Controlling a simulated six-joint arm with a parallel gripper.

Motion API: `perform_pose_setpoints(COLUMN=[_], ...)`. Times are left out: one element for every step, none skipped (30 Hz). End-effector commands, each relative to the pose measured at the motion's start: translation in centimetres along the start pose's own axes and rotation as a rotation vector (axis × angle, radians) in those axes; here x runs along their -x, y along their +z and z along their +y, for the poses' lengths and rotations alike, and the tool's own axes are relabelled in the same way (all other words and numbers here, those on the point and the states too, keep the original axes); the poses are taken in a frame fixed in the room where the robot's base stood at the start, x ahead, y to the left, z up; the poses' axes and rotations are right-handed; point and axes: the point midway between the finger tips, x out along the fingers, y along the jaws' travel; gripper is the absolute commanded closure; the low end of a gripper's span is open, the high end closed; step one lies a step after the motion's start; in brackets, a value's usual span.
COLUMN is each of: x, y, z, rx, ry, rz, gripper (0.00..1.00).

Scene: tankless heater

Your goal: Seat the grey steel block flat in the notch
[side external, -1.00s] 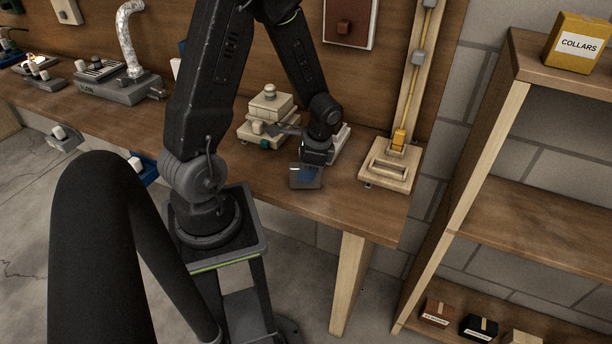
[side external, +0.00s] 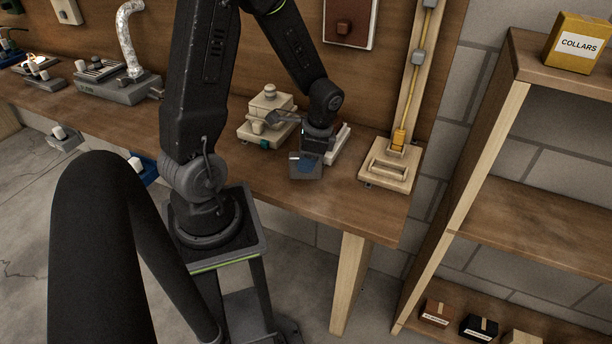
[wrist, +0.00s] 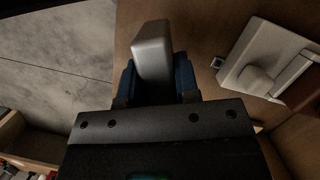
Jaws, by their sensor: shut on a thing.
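The grey steel block (wrist: 152,52) sits between the two blue-padded fingers of my gripper (wrist: 157,80) in the wrist view, with its far end sticking out past them. In the side view my gripper (side external: 310,160) points down over the bench near its front edge, shut on the block (side external: 306,171). The block is held over the bench; I cannot tell its exact height. A pale fixture with a rectangular recess (side external: 388,176) lies on the bench to the right of my gripper. I cannot tell whether that recess is the notch. Another pale fixture stands partly hidden behind my gripper.
A cream stepped unit (side external: 266,120) with a knob stands left of my gripper. A grey unit with a silver duct (side external: 122,88) is farther left. A wooden shelf (side external: 535,205) stands at the right. Bare bench top (side external: 345,205) lies in front of the recessed fixture.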

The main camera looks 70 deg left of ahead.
Motion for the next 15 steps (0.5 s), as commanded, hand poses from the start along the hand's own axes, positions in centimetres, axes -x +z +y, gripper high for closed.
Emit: perform_pose_setpoints(x=[0.3, 0.5, 0.7, 0.9, 1.1, 1.3, 1.4, 1.6, 1.8, 2.0, 2.2, 2.4, 2.5, 2.7, 2.9], y=[0.1, 0.1, 0.2, 0.2, 0.2, 0.3, 0.3, 0.4, 0.4, 0.5, 0.5, 0.6, 0.6, 0.7, 0.7], z=[0.0, 0.0, 0.0, 0.0, 0.0, 0.0, 0.0, 0.0, -0.1, -0.1, -0.1, -0.1, 0.0, 0.0, 0.0], rx=[0.001, 0.001, 0.001, 0.001, 0.001, 0.0, 0.0, 0.0, 0.0, 0.0, 0.0, 0.001, 0.001, 0.001, 0.001], ry=[-0.002, -0.001, -0.001, -0.001, -0.002, -0.002, -0.001, -0.001, -0.002, -0.002, -0.002, -0.002, -0.001, -0.001, -0.002], rz=[0.002, 0.001, 0.001, 0.002, 0.002, 0.002, 0.001, 0.001, 0.001, 0.002, 0.002, 0.001, 0.001, 0.001, 0.002], gripper=[1.0, 1.0, 1.0, 1.0, 1.0, 1.0, 1.0, 1.0, 1.0, 1.0, 1.0, 1.0, 1.0, 1.0, 1.0])
